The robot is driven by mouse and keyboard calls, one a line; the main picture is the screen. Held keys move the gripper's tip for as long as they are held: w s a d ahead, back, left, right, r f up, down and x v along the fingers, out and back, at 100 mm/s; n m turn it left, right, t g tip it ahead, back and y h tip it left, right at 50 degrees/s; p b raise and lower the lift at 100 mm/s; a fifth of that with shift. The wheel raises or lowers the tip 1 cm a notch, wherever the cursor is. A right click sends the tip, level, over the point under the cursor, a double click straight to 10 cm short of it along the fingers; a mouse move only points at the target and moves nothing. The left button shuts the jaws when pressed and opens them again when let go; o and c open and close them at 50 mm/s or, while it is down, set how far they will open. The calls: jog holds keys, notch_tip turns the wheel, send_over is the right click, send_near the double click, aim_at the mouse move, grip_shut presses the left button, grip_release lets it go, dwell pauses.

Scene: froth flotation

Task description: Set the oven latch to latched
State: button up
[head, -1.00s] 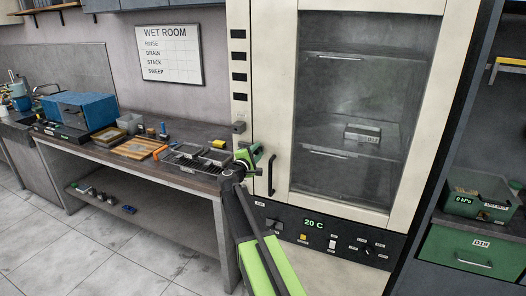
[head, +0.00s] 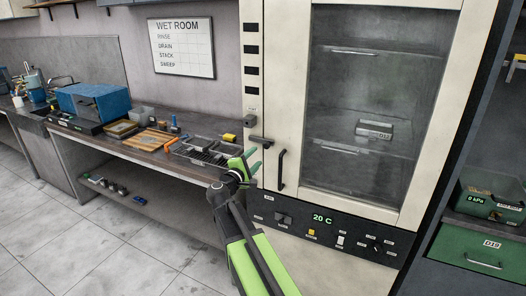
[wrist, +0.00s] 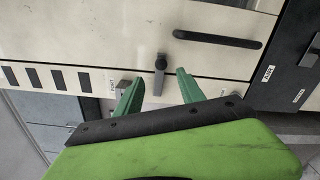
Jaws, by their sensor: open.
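The oven latch (head: 262,141) is a small dark lever on the left edge of the pale oven door (head: 285,80). It lies sideways in the head view. In the wrist view the latch (wrist: 160,70) has a round pivot on the door, and its arm points down the picture across the door seam. My gripper (head: 254,161) is open and empty, just below and left of the latch in the head view. In the wrist view its green fingers (wrist: 160,78) stand apart on either side of the lever's line. I cannot tell whether either finger touches it.
A dark vertical door handle (head: 281,169) is close to the right of my gripper. A small grey block (head: 249,121) sits on the frame above the latch. The control panel (head: 330,228) is below. A bench (head: 130,150) with trays stands to the left.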

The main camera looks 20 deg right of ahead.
jog(key=v, duration=0.5)
jog(key=shift+s+a, duration=0.15)
jog(key=s+d+f+m+g+y, duration=0.1)
jog(key=s+f+m+g+y, duration=0.25)
jog(key=s+f, duration=0.35)
jog(key=s+d+f+m+g+y, duration=0.2)
jog(key=s+f+m+g, duration=0.2)
jog(key=f, duration=0.5)
jog(key=s+a+f+m+g+y, duration=0.2)
jog(key=s+a+f+y, duration=0.2)
jog(key=a, duration=0.3)
jog(key=s+a+f+m+g+y, duration=0.2)
jog(key=s+a+f+y, duration=0.1)
jog(key=s+a, duration=0.4)
jog(key=shift+a+f+y, duration=0.4)
jog(key=shift+a+y, duration=0.1)
jog(key=shift+y, duration=0.05)
jog(key=shift+w+m, duration=0.1)
jog(key=shift+m, duration=0.15)
